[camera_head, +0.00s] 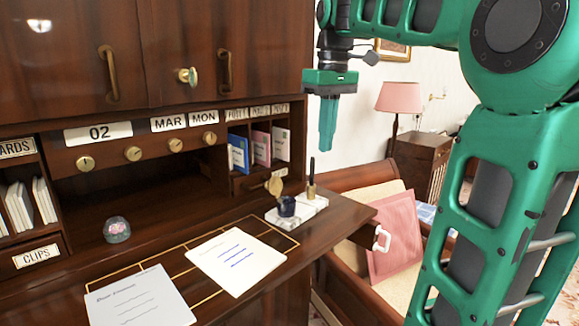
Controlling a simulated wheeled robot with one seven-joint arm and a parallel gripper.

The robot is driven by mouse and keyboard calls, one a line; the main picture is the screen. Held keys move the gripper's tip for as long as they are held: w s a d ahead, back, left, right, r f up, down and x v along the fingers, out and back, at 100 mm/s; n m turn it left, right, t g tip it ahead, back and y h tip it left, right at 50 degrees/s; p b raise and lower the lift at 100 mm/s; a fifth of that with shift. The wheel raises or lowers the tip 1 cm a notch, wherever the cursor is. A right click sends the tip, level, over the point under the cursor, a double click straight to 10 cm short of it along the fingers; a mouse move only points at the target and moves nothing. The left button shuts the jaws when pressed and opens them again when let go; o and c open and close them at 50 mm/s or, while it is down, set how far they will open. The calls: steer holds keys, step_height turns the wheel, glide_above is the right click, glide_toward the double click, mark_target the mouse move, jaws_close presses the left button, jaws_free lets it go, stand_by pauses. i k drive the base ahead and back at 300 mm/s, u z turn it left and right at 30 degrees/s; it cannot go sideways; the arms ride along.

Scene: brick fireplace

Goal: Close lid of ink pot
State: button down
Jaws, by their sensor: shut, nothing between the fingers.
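The ink pot (287,207) is a small dark blue pot on a white base (313,204) at the right end of the desk top. Its golden lid (274,186) stands raised, tilted up at the pot's left side. A pen (311,178) stands upright in the same base, to the right of the pot. My gripper (327,146) points down, above and to the right of the pot, well clear of it. Its fingers are together and hold nothing.
Two written sheets (237,260) lie on the desk (200,230), left of the ink pot. A glass paperweight (117,229) sits farther left. Card slots (263,148) stand behind the pot. A chair with a pink cushion (392,235) is at the right. The air above the pot is free.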

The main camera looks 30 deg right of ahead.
mark_target(274, 186)
steer(key=z, duration=0.75)
steer(key=i, duration=0.4)
steer(key=u, duration=1.05)
